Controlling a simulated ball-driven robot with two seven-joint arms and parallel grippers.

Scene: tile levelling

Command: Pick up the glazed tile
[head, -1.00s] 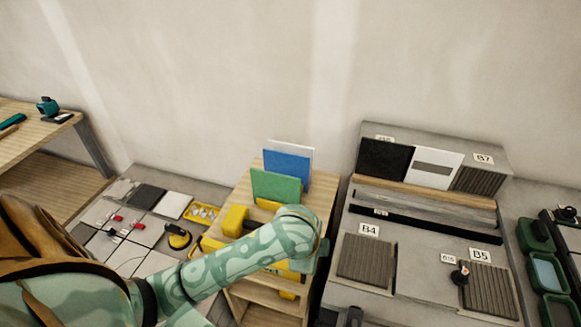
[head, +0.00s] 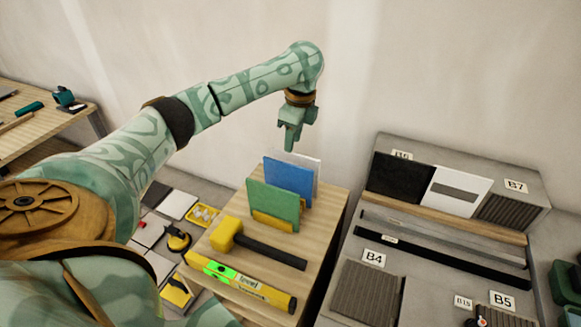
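A green tile (head: 272,205), a blue tile (head: 288,182) and a pale tile (head: 309,161) stand upright one behind another on a wooden stand (head: 325,205). A yellow holder shows at the foot of the green one. I cannot tell which of them is the glazed tile. The pale tile is mostly hidden by the blue one. My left gripper (head: 291,148) points down just over the top edges of the blue and pale tiles. Its fingers are seen edge-on, so their opening and any contact with a tile are unclear. My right gripper is out of view.
A yellow-headed mallet (head: 258,244) and a yellow level (head: 240,281) lie on the stand in front of the tiles. A grey bench at right holds black and white tiles (head: 457,191), long bars and ribbed panels (head: 363,292).

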